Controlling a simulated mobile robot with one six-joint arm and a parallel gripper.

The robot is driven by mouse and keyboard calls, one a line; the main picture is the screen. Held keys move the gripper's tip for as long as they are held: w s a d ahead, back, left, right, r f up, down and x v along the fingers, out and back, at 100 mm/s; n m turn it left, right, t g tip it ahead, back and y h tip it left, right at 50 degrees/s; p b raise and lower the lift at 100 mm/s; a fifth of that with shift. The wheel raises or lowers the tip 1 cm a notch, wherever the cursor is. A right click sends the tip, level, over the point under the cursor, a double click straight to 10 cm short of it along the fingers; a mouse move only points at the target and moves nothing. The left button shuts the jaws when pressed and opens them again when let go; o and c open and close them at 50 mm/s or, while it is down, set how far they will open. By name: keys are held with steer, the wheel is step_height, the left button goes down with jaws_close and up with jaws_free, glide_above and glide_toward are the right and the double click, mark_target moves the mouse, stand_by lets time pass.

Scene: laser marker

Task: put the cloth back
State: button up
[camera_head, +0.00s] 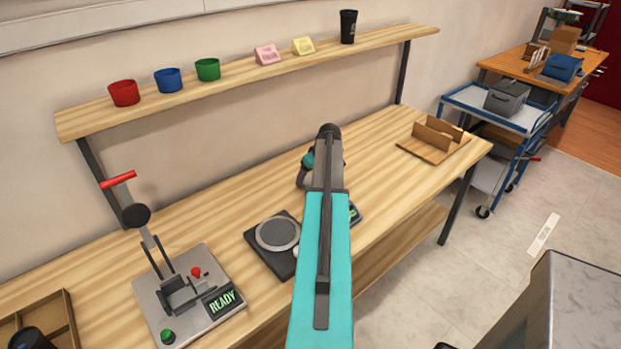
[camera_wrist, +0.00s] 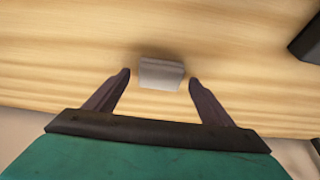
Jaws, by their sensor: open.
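In the wrist view, a small light grey, block-shaped thing (camera_wrist: 161,73) lies on the wooden bench top. It may be the folded cloth, but I cannot tell for sure. My gripper (camera_wrist: 158,79) is open, with one dark finger on each side of the grey thing and its tips close to the thing's sides. It does not appear to be gripped. In the head view my arm covers this part of the bench, so neither the grey thing nor my fingertips show there.
The bench (camera_head: 372,150) holds a lever press with a READY display (camera_head: 222,300), a black device with a round plate (camera_head: 277,235) and a wooden holder (camera_head: 437,135). A shelf (camera_head: 225,82) with coloured cups runs above. A blue cart (camera_head: 472,100) stands right.

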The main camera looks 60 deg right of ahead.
steer(key=b+v, duration=0.2)
steer(key=v, duration=0.9)
stand_by(0.4)
stand_by(0.5)
